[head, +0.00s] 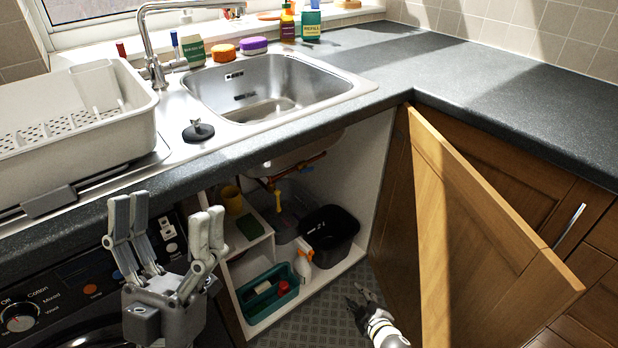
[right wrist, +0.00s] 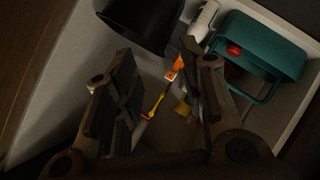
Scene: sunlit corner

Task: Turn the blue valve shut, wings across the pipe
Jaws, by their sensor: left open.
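The blue valve (head: 307,169) is a small blue spot by the copper pipe (head: 297,169) under the sink, in the open cupboard. It is too small to tell how its wings lie. A yellow valve handle (head: 277,197) hangs lower on the left of the pipe. My right gripper (head: 362,296) is low in front of the cupboard, below and right of the valve, touching nothing. In the right wrist view its fingers (right wrist: 162,95) are apart and empty; I cannot make out the blue valve there. My left gripper (head: 168,228) is open and empty before the washing machine.
The open wooden door (head: 470,220) stands right of the opening. Inside are a black bin (head: 330,235), a white-and-orange spray bottle (head: 303,258), a teal caddy (head: 268,301) and a yellow mug (head: 232,200). The worktop edge (head: 330,118) overhangs the cupboard.

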